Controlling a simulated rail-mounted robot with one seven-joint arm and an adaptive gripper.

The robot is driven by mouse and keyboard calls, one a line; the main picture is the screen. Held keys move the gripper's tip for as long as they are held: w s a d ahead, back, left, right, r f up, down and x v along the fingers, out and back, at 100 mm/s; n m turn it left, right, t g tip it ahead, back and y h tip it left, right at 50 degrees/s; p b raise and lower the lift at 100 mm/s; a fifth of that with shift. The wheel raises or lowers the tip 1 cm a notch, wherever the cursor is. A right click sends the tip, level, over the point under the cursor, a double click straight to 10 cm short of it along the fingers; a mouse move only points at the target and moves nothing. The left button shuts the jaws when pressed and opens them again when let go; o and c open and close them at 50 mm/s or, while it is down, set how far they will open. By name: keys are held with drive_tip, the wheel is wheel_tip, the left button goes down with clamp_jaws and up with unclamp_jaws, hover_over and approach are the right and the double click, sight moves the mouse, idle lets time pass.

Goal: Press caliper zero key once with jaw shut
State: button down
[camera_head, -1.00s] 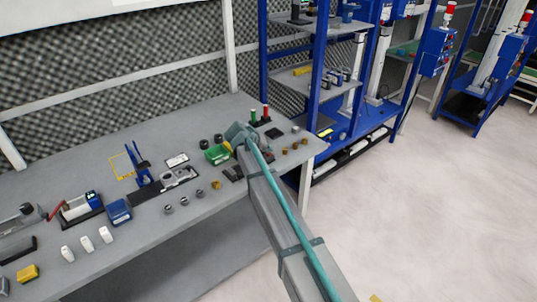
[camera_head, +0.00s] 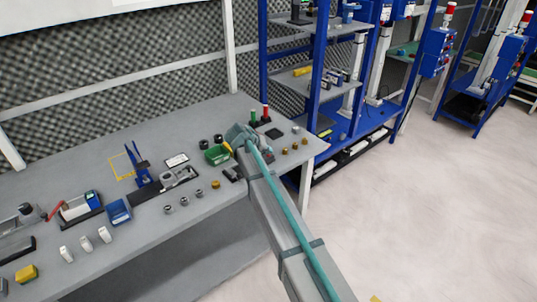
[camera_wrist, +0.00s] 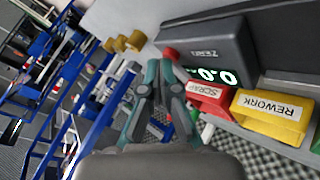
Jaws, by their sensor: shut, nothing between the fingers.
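In the wrist view a dark grey device (camera_wrist: 232,32) with a lit green-white readout (camera_wrist: 214,76) fills the upper middle. The readout shows digits like 0.0, and a small white label (camera_wrist: 204,53) is on the housing. My gripper (camera_wrist: 165,60) is shut and empty, its teal and grey fingers together beside the left side of the housing. A small red piece shows at the fingertips. I cannot tell whether it is a key or whether the fingers touch it. The caliper jaw is not clearly visible. In the head view my gripper (camera_head: 238,136) is over the bench's right part.
A red SCRAP bin (camera_wrist: 208,93) and yellow REWORK bin (camera_wrist: 268,106) lie close beside the readout. In the head view a green bin (camera_head: 217,154) stands left of my gripper. Red and green posts (camera_head: 266,113) stand behind it. Small brass pieces (camera_head: 294,146) lie right.

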sight(267, 155)
drive_tip(key=shift+r, duration=0.85)
drive_tip(key=shift+r+p, duration=1.1)
drive_tip(key=shift+r, duration=1.45)
drive_tip(key=shift+f, duration=0.1)
